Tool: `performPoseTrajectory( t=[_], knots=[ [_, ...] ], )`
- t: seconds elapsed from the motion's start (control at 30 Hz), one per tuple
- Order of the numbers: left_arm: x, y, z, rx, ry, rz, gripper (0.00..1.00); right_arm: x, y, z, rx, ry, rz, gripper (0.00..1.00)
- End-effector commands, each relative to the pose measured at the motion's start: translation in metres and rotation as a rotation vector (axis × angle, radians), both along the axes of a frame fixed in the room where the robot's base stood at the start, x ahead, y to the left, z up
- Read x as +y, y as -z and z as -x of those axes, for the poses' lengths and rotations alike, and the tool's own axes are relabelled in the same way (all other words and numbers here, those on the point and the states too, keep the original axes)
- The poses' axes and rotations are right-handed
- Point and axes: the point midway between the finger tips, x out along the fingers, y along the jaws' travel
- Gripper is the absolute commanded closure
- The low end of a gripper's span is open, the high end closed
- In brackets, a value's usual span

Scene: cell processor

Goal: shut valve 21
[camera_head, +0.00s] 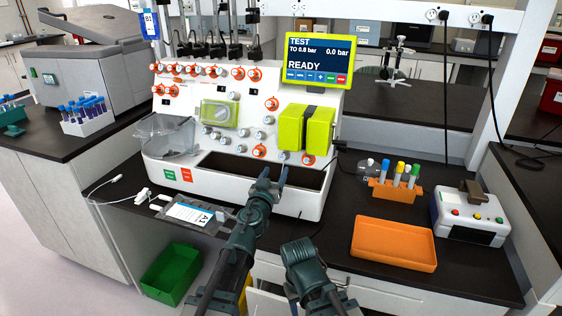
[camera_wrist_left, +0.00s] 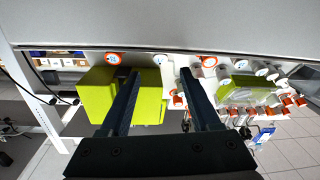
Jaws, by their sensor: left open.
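The white cell processor (camera_head: 310,204) stands on the bench with many small knobs; the number 21 is not legible on any. My left gripper (camera_head: 275,174) is open and empty, its fingers pointing at the lower row. A white knob with a blue-marked face (camera_head: 283,155) is just beyond the fingertips, between two orange-ringed knobs (camera_head: 259,151) (camera_head: 307,159). In the left wrist view this white knob (camera_wrist_left: 160,60) lies ahead of the gap between the fingers (camera_wrist_left: 160,76), apart from them. A dark part of my right arm shows at the bottom; no right fingers are visible.
Yellow-green pump covers (camera_head: 290,127) stick out above the lower knobs. A screen (camera_head: 318,60) reads READY. An orange tray (camera_head: 394,244), a tube rack (camera_head: 394,191) and a small device (camera_head: 470,214) stand at right. A bag labelled A1 (camera_head: 187,213) lies at front left.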

Motion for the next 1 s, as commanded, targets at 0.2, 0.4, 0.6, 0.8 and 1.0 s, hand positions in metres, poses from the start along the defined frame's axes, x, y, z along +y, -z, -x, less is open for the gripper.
performPoseTrajectory(
  t=[0.2, 0.4, 0.6, 0.8, 1.0],
  knots=[
    [-0.011, 0.000, -0.046, 0.000, 0.000, 0.000, 0.37, 0.000, 0.000, 0.000, 0.000, 0.000, 0.000, 0.50],
    [-0.017, 0.000, -0.068, 0.000, -0.001, 0.000, 0.37, 0.000, 0.000, 0.000, 0.000, 0.000, 0.000, 0.50],
    [-0.019, 0.000, -0.076, 0.000, -0.001, 0.000, 0.37, 0.000, 0.000, 0.000, 0.000, 0.000, 0.000, 0.50],
    [-0.019, 0.000, -0.076, 0.000, -0.001, 0.000, 0.37, 0.000, 0.000, 0.000, 0.000, 0.000, 0.000, 0.50],
    [-0.019, 0.000, -0.076, 0.000, -0.001, 0.000, 0.58, 0.000, 0.000, 0.000, 0.000, 0.000, 0.000, 0.50]
  ],
)
